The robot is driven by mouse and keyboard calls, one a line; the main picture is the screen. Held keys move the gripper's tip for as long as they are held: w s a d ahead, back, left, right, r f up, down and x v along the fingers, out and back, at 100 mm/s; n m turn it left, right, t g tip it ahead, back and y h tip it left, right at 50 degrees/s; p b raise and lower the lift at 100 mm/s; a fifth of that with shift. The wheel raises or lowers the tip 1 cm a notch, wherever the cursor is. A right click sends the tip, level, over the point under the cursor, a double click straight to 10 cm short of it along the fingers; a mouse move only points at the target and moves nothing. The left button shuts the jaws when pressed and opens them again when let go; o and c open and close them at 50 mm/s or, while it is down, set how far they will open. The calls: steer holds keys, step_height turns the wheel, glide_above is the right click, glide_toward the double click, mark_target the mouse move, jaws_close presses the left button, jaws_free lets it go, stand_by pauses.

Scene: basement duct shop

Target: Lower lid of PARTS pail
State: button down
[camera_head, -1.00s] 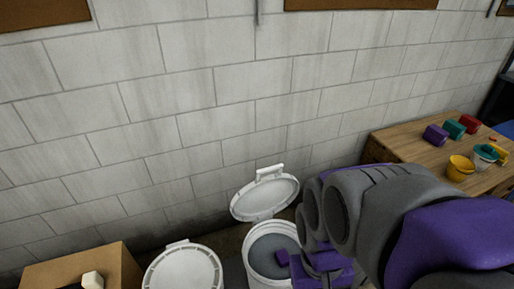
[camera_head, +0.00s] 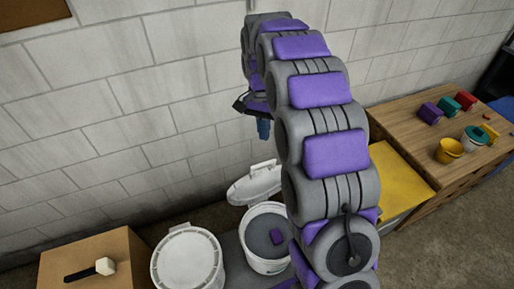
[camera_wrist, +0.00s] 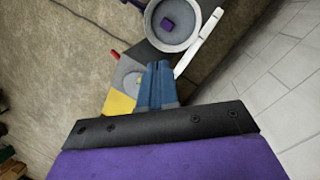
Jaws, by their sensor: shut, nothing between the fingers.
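No PARTS label is readable. In the wrist view the open pail (camera_wrist: 194,40) is at the top, with the lid (camera_wrist: 203,40) seen nearly edge-on beside it. My gripper (camera_head: 264,130) is in the air above the lid, pointing down and apart from it. Its blue fingers (camera_wrist: 157,68) are together and empty.
A second white pail with its lid on (camera_head: 188,260) stands to the left. Further left is a cardboard-coloured box (camera_head: 60,262) with a mallet (camera_head: 92,269). A yellow-topped surface (camera_head: 400,185) and a wooden bench (camera_head: 405,125) with small bins and buckets are at right.

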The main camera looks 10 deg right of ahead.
steer(key=w+a+f+m+p, duration=0.2)
steer(key=w+f+m+p, duration=0.2)
steer(key=w+p, duration=0.5)
steer(key=w+f+m, duration=0.3)
steer(key=w+f, duration=0.2)
steer(key=f, duration=0.3)
steer(key=shift+w+f+m+g+b, duration=0.25)
steer(key=shift+w+m+g+b, duration=0.15)
steer(key=s+d+f+b, duration=0.1)
steer(key=s+f+b, duration=0.5)
steer(key=b, duration=0.5)
steer(key=shift+x, duration=1.3)
steer(key=shift+d, duration=0.15)
